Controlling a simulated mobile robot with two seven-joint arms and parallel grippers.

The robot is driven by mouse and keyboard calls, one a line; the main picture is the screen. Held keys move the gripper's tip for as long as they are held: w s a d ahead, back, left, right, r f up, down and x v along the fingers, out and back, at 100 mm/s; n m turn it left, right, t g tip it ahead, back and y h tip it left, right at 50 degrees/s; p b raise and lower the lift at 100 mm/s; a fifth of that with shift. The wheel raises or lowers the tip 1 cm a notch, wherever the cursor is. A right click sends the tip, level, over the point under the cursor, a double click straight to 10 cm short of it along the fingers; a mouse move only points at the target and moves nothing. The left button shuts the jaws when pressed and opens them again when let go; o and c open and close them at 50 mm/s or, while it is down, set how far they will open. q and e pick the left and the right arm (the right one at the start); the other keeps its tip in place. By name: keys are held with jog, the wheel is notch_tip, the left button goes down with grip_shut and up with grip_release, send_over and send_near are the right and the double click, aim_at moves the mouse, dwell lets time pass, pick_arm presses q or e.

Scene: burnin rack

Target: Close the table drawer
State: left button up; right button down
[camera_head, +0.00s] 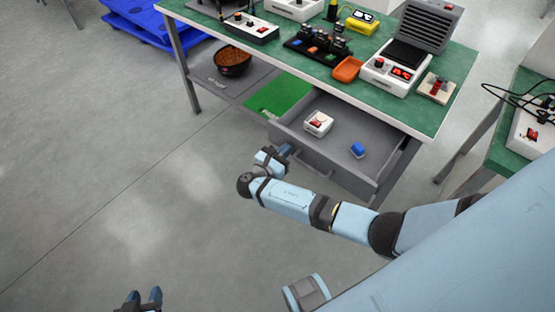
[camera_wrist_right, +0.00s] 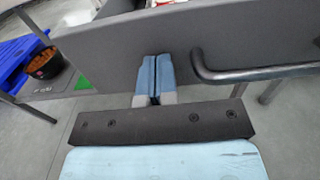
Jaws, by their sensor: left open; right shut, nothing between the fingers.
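The grey table drawer (camera_head: 345,178) is pulled out from under the green-topped table (camera_head: 440,100). In it lie a white box with a red switch (camera_head: 318,124) and a small blue object (camera_head: 358,150). My right gripper (camera_head: 284,150) is shut and empty at the left part of the drawer front. In the right wrist view the shut fingertips (camera_wrist_right: 156,66) are up against or just before the drawer front (camera_wrist_right: 200,45), left of its dark bar handle (camera_wrist_right: 255,73); I cannot tell if they touch. My left gripper (camera_head: 146,297) is open and empty over the floor.
The tabletop carries several devices and an orange tray (camera_head: 347,69). A lower shelf (camera_head: 215,80) with a brown basket (camera_head: 233,61) and a green mat (camera_head: 279,96) is left of the drawer. The floor in front is clear. Another green table (camera_head: 515,130) stands at right.

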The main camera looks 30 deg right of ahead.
pick_arm(q)
jog(key=shift+d+r, duration=0.15)
jog(key=shift+r, duration=0.05)
pick_arm(e)
jog(key=shift+w+d, duration=0.1)
jog(key=shift+d, duration=0.1)
pick_arm(q)
jog(key=shift+f, duration=0.15)
pick_arm(e)
jog(key=shift+d, duration=0.1)
